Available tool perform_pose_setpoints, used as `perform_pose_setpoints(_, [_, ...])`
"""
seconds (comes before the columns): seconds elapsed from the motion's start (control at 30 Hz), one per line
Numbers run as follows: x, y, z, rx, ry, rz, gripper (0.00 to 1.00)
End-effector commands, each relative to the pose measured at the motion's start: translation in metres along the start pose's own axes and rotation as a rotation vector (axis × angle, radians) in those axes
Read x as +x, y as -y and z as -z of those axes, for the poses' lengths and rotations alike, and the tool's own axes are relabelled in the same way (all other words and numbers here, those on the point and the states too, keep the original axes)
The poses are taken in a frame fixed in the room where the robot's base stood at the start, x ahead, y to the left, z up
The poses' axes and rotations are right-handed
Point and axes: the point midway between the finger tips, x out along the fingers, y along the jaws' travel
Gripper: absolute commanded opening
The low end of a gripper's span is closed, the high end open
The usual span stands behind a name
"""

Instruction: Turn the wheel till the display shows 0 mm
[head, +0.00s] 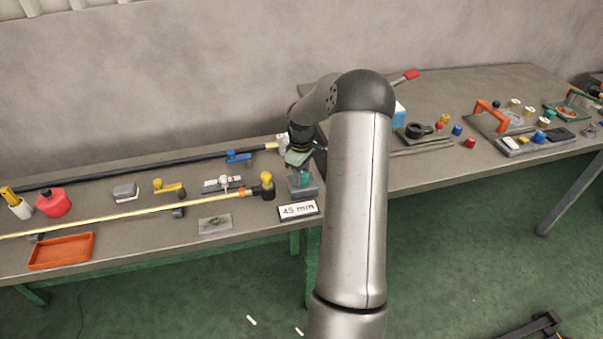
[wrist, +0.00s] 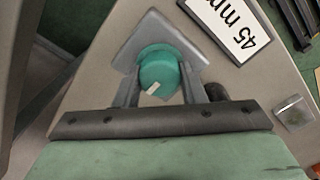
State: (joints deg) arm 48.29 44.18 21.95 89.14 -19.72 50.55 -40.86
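The wheel is a small teal knob (wrist: 158,68) with a white mark on its face, set on a grey block (head: 306,191). In the wrist view the white mark points to the lower left. The display (head: 298,210) in front of the block reads 45 mm, and it shows at the top right of the wrist view (wrist: 232,24). My gripper (wrist: 160,82) is at the wheel, with one finger on each side, both appearing to touch it. In the head view my gripper comes down from above and hides part of the wheel's surroundings.
Left of the block a yellow-knobbed black post (head: 267,187) ends a long yellow rod. A flat grey plate (head: 215,224) lies left of the display. The bench's front edge is close to the display.

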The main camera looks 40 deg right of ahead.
Motion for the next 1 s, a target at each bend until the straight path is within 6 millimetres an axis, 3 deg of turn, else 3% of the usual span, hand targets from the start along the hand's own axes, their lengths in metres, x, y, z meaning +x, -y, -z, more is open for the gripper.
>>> perform_pose_setpoints(0.47, [0.0009,-0.0001,0.0008,0.118,0.0,-0.001,0.14])
perform_pose_setpoints(1.0, [0.0007,-0.0013,0.0007,0.602,-0.002,-0.002,0.14])
